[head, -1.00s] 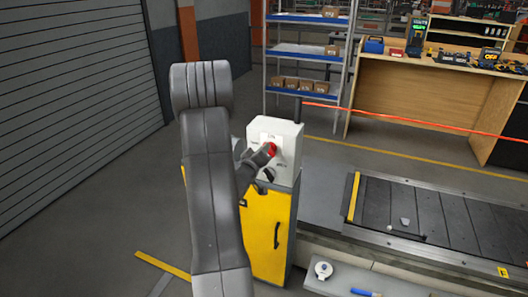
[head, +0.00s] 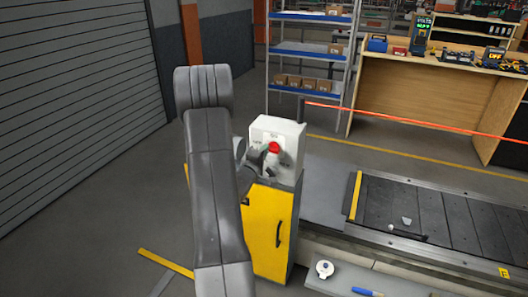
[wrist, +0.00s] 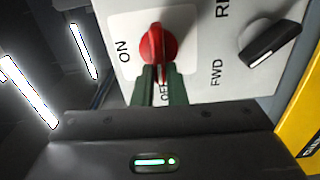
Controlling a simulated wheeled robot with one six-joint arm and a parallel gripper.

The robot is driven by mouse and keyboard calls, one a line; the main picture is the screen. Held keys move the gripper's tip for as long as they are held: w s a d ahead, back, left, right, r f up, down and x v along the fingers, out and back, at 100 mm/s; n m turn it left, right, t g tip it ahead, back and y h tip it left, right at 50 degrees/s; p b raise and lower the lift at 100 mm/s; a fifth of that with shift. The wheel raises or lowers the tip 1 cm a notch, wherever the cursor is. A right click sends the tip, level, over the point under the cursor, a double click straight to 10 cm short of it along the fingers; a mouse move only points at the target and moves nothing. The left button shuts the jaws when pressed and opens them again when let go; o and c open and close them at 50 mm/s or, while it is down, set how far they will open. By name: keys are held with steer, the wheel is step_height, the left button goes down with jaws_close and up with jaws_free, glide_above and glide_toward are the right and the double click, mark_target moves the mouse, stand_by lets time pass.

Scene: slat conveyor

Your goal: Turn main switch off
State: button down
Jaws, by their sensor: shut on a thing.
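The main switch is a red rotary knob (head: 274,147) on the white face of a control box (head: 262,130), above a yellow cabinet. In the wrist view the red knob (wrist: 157,45) sits beside the label ON, with its handle end toward the label OFF, which is partly hidden. My gripper (wrist: 160,80) is shut on the knob's handle, one dark green finger on each side. In the head view my gripper (head: 271,160) is small, just below the knob.
A black selector switch (wrist: 269,44) marked FWD is close on the right in the wrist view. The yellow cabinet (head: 268,228) stands under the box. A slat conveyor (head: 440,212) runs to the right. Open floor (head: 90,220) lies at the left.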

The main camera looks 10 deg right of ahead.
steer(key=shift+n, duration=0.4)
steer(key=c, duration=1.5)
jaws_free()
steer(key=shift+o, duration=0.2)
steer(key=shift+f, duration=0.1)
steer(key=b+v, duration=0.2)
steer(key=v, duration=1.1)
steer(key=shift+s+a, duration=0.25)
steer(key=shift+s, duration=0.1)
